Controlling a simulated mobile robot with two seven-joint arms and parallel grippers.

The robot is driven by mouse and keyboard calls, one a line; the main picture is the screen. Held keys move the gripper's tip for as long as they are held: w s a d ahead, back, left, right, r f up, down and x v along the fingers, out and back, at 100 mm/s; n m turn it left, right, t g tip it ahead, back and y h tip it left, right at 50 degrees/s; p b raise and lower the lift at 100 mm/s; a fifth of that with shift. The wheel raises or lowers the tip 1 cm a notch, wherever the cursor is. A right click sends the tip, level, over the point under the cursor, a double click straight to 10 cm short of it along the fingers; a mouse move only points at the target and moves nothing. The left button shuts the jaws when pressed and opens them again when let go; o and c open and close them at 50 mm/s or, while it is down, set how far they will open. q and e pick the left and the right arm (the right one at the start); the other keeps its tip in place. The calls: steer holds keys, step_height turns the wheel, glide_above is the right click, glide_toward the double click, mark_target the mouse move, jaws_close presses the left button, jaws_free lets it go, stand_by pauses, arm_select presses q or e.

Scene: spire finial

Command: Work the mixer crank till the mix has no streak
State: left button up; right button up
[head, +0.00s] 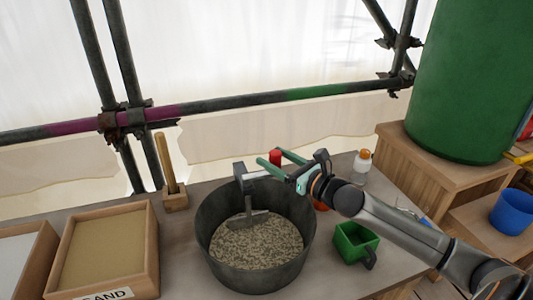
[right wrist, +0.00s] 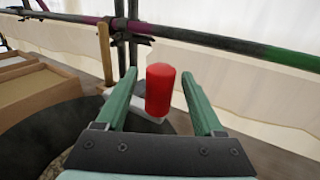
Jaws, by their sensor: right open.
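The mixer is a dark round tub (head: 207,228) on the table, with a grey paddle (head: 246,219) standing in a speckled grey-beige mix (head: 256,248). The mix looks grainy; I cannot tell streaks from grains. The crank's red handle (head: 275,157) stands upright above the tub's back rim. My right gripper (head: 269,157) is open, its green fingers at the red handle. In the right wrist view the red handle (right wrist: 160,89) stands between the two spread fingers, with a gap visible on each side. My left gripper is not in view.
A sand box (head: 101,245) is left of the tub, with a wooden-handled tool (head: 168,165) in a block behind. A green cup (head: 354,242) and an orange-capped bottle (head: 362,166) stand at the right. A scaffold pole (head: 235,104) crosses behind the table.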

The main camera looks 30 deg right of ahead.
steer(key=shift+x, duration=1.5)
steer(key=shift+c, duration=0.3)
jaws_close()
